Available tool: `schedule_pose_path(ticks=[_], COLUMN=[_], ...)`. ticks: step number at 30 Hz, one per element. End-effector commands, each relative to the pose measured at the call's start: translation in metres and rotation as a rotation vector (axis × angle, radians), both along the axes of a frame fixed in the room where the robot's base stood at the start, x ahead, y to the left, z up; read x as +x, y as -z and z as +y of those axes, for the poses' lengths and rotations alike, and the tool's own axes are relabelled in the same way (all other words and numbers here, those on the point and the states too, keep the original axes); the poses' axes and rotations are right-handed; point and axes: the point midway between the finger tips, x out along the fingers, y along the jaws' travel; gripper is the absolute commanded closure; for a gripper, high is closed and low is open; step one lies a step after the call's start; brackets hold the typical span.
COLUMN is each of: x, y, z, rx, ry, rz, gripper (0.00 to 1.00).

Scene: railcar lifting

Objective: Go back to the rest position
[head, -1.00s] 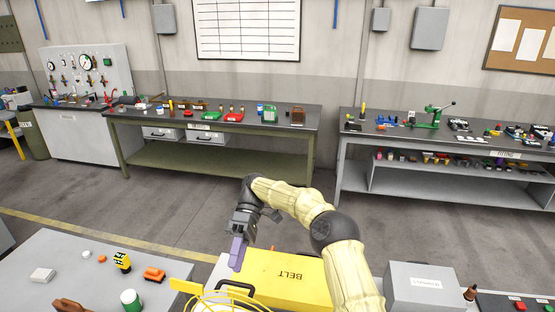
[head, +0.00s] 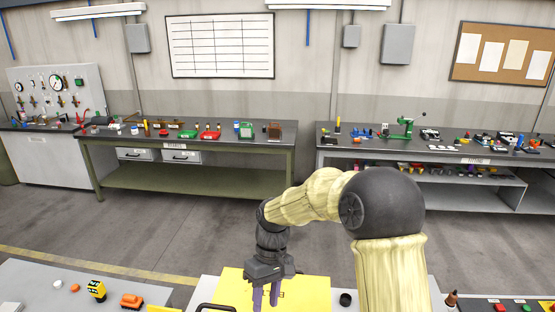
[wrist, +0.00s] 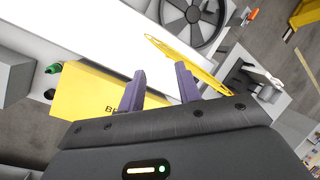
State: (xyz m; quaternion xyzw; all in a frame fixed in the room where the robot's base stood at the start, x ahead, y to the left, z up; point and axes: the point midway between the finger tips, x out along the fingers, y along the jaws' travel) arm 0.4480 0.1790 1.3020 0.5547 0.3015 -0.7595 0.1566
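My gripper (head: 266,297) hangs in the lower middle of the head view, over a yellow box (head: 315,290). In the wrist view its two purple fingers (wrist: 160,88) stand apart with nothing between them. The yellow box, with part of a "BELT" label showing, lies behind the fingers in the wrist view (wrist: 75,108). I cannot tell how high the fingertips are above it.
A table with a yellow-black item (head: 97,290) and an orange item (head: 132,301) is at lower left. A green bench (head: 200,180) and a grey bench (head: 440,150) stand at the back, with open floor before them. A dark wheel (wrist: 192,22) shows in the wrist view.

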Motion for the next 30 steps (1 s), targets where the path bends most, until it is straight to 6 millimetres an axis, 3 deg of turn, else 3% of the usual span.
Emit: schedule_pose_path(ticks=[3,15,26,30], x=[-0.009,-0.055,-0.102,-0.101], y=[-0.002,-0.007,-0.010,0.014], z=[-0.032,-0.130,-0.180,-0.180], rx=[-0.045,-0.128,-0.134,-0.134], ry=[0.102,0.452,0.691,0.692], rz=[-0.086,-0.354,-0.519,-0.520], gripper=[0.66,0.66,0.66,0.66])
